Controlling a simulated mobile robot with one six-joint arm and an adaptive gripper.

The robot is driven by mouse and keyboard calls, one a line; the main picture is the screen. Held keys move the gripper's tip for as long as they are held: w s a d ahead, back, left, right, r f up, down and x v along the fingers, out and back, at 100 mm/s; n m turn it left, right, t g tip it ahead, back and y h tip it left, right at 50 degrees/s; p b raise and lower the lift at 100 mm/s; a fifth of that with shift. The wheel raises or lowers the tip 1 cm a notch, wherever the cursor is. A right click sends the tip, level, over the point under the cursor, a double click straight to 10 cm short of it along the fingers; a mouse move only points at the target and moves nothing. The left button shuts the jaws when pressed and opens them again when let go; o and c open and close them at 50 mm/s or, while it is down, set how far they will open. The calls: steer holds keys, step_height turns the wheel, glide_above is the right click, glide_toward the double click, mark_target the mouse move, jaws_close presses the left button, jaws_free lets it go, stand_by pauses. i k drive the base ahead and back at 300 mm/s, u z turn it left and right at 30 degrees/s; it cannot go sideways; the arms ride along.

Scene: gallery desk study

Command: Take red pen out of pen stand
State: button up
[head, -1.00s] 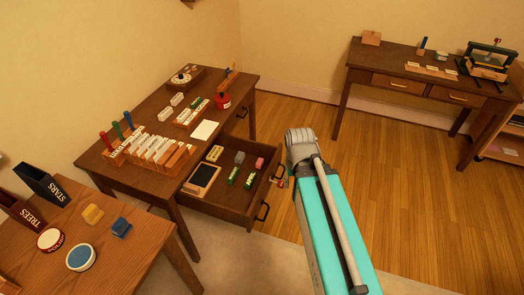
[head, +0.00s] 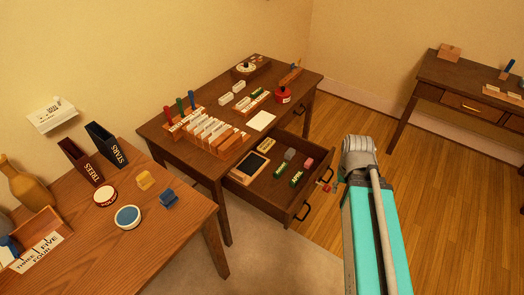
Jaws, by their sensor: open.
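On the middle desk, a wooden rack (head: 174,132) carries upright red, green and blue pieces in a row. The red upright piece (head: 168,115) at the left end looks like a pen, but it is too small to be sure. A small slanted wooden stand (head: 290,76) at the desk's far right corner also holds something thin, unclear at this size. My gripper (head: 327,187) shows only as a small grey and red tip beside the open drawer. Most of it is hidden behind my arm. It is open, well to the right of the rack and apart from it.
The middle desk's drawer (head: 285,204) is pulled out, with small boxes and a dark slate inside. White cards (head: 210,130) stand in front of the rack. A nearer table (head: 178,233) holds dark bins and round tins. Floor is clear at right.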

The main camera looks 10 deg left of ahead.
mark_target(170, 122)
steer(key=k, duration=0.65)
steer(key=u, duration=0.1)
steer(key=i, duration=0.4)
steer(key=u, duration=0.55)
steer(key=i, duration=1.35)
steer(key=u, duration=0.35)
